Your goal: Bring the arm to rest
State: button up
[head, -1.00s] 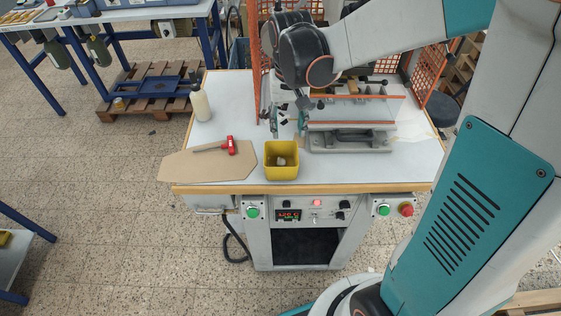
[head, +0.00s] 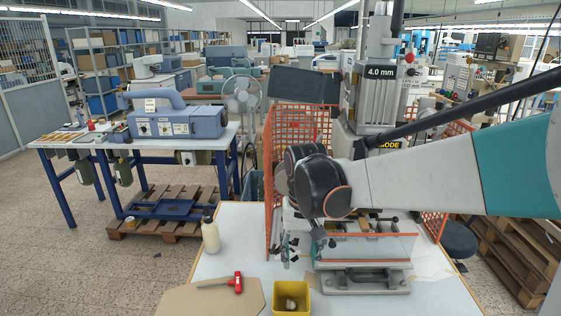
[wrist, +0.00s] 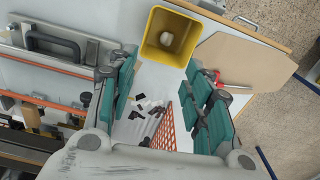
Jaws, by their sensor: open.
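My gripper (wrist: 163,72) is open and empty in the wrist view, its two teal-padded fingers spread apart. Between and beyond them show the white table top, small dark and white bits, and an orange mesh guard (wrist: 165,130). In the head view my arm reaches in from the right, over the stamping press's table (head: 235,235).
A yellow bin (head: 291,301) holding a pale lump stands at the table's front. A white bottle (head: 210,235) stands at the left. Orange mesh guards (head: 291,140) and the press column (head: 378,75) rise close to my arm.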

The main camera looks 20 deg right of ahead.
jog(key=s+f+n+t+b, duration=0.1)
jog(key=s+f+t+b, duration=0.2)
jog(key=s+b, duration=0.2)
jog(key=s+f+n+t+b, duration=0.1)
jog(key=s+f+t+b, duration=0.2)
jog(key=s+b, duration=0.3)
jog(key=s+f, duration=0.1)
jog(key=s, duration=0.2)
jog(key=shift+s+n+t, duration=0.25)
jog(key=shift+n+t, duration=0.05)
jog(key=shift+t, duration=0.1)
jog(key=shift+f, duration=0.15)
